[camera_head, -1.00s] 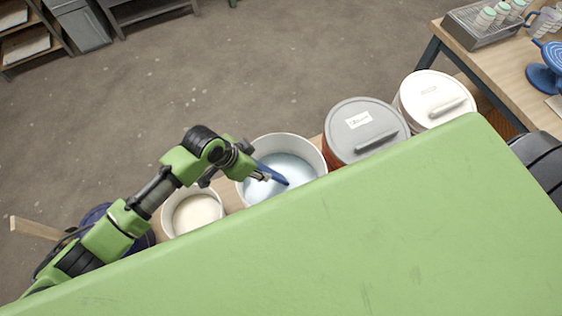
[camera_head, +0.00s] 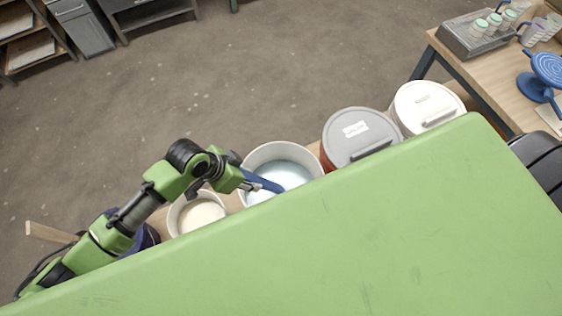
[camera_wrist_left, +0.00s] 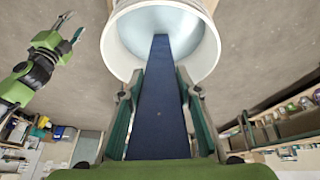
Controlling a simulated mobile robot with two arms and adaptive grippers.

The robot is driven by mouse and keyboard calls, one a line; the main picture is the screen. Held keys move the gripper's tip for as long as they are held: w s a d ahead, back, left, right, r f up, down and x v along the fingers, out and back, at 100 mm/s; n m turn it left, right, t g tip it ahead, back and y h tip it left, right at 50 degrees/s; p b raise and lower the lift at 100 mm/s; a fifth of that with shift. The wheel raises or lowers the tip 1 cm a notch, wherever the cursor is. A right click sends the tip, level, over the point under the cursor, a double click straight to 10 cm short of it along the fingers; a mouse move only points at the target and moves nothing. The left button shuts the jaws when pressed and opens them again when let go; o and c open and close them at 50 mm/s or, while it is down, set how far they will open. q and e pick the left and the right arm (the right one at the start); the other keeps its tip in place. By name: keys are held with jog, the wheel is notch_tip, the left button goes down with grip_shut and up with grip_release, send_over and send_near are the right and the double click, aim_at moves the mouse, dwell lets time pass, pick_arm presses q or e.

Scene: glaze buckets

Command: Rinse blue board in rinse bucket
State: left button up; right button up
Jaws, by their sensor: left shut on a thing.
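My left gripper (camera_head: 243,181) is shut on the blue board (camera_head: 264,184), a flat dark-blue strip. In the left wrist view the board (camera_wrist_left: 162,105) runs forward between the two fingers, its far end over the bucket. The rinse bucket (camera_head: 285,150) is white and holds pale blue water; it also shows in the left wrist view (camera_wrist_left: 122,45). I cannot tell whether the board's far end touches the water. My right gripper (camera_wrist_left: 72,28) shows at the upper left of the left wrist view, its fingers apart and empty.
A bucket of cream liquid (camera_head: 174,216) stands left of the rinse bucket. A grey-lidded bucket (camera_head: 345,148) and a white-lidded bucket (camera_head: 420,100) stand to its right. A wooden table (camera_head: 510,75) with a rack is at the upper right. Open floor lies behind.

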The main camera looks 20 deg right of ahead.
pick_arm(q)
jog(key=v, duration=1.9)
jog(key=shift+d, duration=0.25)
jog(key=shift+r, duration=0.15)
dwell(0.5)
jog(key=shift+r, duration=2.4)
